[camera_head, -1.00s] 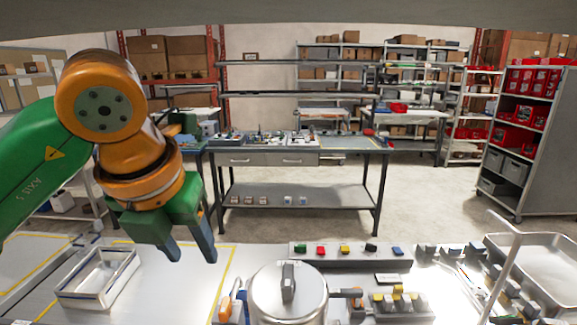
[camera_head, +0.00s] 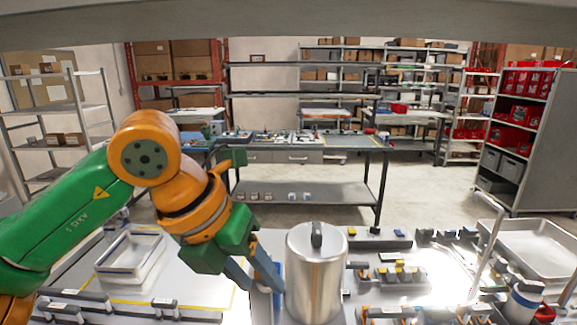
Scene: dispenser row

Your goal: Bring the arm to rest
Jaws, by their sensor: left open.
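My left arm, green and orange, comes in from the left. Its left gripper (camera_head: 258,277) has green jaw bases and grey-blue fingers that point down and to the right. The fingers are open and appear empty, close to the left side of a shiny metal canister (camera_head: 316,280). Whether they touch it cannot be told. The canister stands upright on the near worktop and has a dark handle on its lid. My right gripper is not in view.
Dispenser blocks (camera_head: 400,278) and small fittings crowd the right of the canister. A metal basin (camera_head: 540,250) is at far right. A workbench (camera_head: 300,155) stands beyond open floor.

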